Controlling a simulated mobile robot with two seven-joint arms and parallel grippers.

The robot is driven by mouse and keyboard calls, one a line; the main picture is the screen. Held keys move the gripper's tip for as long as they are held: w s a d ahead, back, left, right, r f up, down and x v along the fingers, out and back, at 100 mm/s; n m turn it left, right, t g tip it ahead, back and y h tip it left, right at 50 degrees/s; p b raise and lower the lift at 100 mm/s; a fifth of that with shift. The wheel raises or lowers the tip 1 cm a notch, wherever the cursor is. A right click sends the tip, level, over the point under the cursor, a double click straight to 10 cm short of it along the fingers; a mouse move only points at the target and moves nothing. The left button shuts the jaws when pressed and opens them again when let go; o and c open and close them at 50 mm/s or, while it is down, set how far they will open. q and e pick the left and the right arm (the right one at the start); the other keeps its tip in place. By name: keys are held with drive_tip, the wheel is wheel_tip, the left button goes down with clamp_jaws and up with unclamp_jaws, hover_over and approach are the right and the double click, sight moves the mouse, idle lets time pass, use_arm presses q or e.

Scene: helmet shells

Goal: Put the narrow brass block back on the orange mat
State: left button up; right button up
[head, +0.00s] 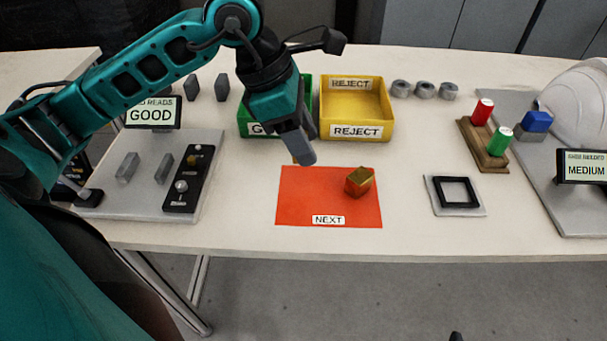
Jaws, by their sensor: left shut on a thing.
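My left gripper (303,152) comes down from above over the back edge of the orange mat (300,199). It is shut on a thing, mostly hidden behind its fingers. Only a small brass-coloured bit (294,160) shows beside the fingertips, likely the narrow brass block. Whether it touches the mat I cannot tell. Another brass block (359,182), chunky and with reddish faces, sits on the mat's right half. The mat has a NEXT label at its front edge. My right gripper is not in view.
Behind my gripper stand a green bin (247,122) and a yellow REJECT bin (384,126). A grey board with a switch box (187,185) lies left. A black square frame (455,191) and a wooden stand with red and green pieces (482,150) are right.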

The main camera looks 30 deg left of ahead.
use_arm(q)
drive_tip(key=shift+f+b, duration=0.6)
drive_tip(key=shift+f, duration=3)
drive_tip(key=shift+f, duration=0.1)
drive_tip(key=o, duration=1.3)
drive_tip(key=shift+r, duration=0.2)
drive_tip(key=p+v, duration=0.1)
drive_tip(key=v, duration=1.1)
drive_tip(key=shift+s+p, duration=0.1)
drive_tip(key=shift+p, duration=0.25)
drive_tip(key=shift+f, duration=0.1)
